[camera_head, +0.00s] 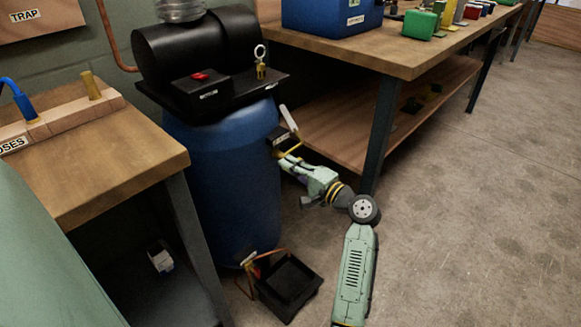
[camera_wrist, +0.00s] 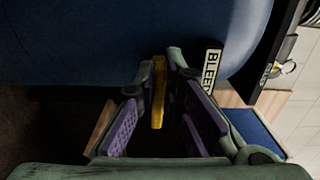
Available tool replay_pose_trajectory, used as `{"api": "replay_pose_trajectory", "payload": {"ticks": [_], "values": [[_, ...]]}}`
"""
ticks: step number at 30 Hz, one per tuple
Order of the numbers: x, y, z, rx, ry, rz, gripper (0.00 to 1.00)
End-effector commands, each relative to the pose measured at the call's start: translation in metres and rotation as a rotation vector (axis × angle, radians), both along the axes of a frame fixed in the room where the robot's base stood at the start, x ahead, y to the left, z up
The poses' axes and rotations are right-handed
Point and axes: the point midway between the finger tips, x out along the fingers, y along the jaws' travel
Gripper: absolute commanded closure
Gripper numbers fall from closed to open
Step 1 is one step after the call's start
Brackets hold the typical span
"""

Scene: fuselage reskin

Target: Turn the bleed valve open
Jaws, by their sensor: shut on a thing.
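The blue tank (camera_head: 222,180) stands between two benches. On its right side is the bleed valve's yellow handle (camera_head: 289,151), mostly covered by my gripper in the head view. In the wrist view the yellow handle (camera_wrist: 158,92) is a narrow bar between my two purple-padded fingers, beside a white label reading "BLEE…" (camera_wrist: 211,70). My gripper (camera_head: 286,159) reaches the tank's right side from the lower right, and it also shows in the wrist view (camera_wrist: 160,88). It is shut on the handle. How far the valve is turned cannot be told.
A black compressor (camera_head: 190,50) with a red switch and a ring-topped brass fitting sits above the tank. A black tray (camera_head: 289,285) lies at its foot near a copper pipe. Wooden benches stand left (camera_head: 95,165) and right (camera_head: 400,55). The floor at right is clear.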

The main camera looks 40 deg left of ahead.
Motion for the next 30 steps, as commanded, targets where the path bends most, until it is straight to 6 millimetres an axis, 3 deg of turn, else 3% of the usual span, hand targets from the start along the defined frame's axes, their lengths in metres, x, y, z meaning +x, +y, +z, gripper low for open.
{"api": "replay_pose_trajectory", "payload": {"ticks": [2,3,11,20,26,30], "values": [[-0.003,0.002,-0.006,-0.01,0.008,0.01,1.0],[-0.003,0.002,-0.006,-0.01,0.008,0.01,0.9],[-0.002,0.001,-0.004,-0.006,0.005,0.006,0.72],[-0.001,0.0,-0.001,-0.002,0.002,0.003,0.72],[0.0,0.0,0.023,0.0,-0.003,0.002,0.72],[-0.001,0.0,0.053,0.003,-0.005,0.002,0.72]]}}
